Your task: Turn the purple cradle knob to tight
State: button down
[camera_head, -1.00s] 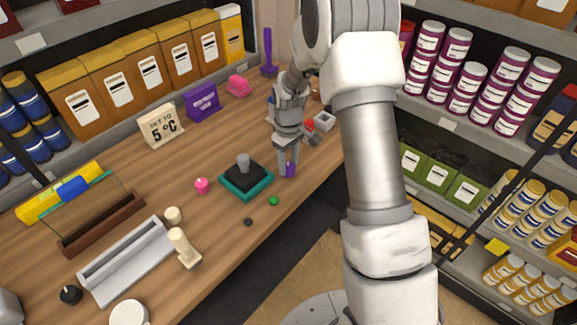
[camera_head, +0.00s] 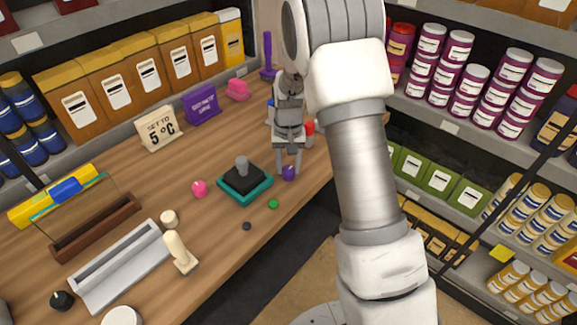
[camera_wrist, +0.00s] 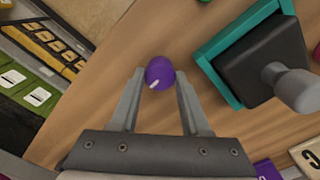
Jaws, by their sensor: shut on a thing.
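The purple cradle knob (camera_head: 289,173) is near the right part of the counter's front edge. In the wrist view the knob (camera_wrist: 159,72) is a round purple cap with a short white pointer mark directed toward the lower left of that picture. My gripper (camera_head: 287,170) reaches down over the knob. In the wrist view its two grey fingers stand on either side of the knob, shut on it. The sides of the knob at the fingertips are partly hidden.
A teal-rimmed black block with a grey post (camera_head: 245,182) stands just left of the knob. A green button (camera_head: 273,204) and a pink knob (camera_head: 199,188) are nearby. A purple sign (camera_head: 201,103) and a white "SET TO 5°C" sign (camera_head: 159,129) stand behind.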

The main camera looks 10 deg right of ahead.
aim_at(288, 169)
jog(key=shift+m, duration=0.3)
dwell(0.4)
jog(key=shift+c, duration=1.9)
grip_release()
jog(key=shift+r, duration=0.1)
notch_tip(288, 169, up, 17)
jog(key=shift+r, duration=0.15)
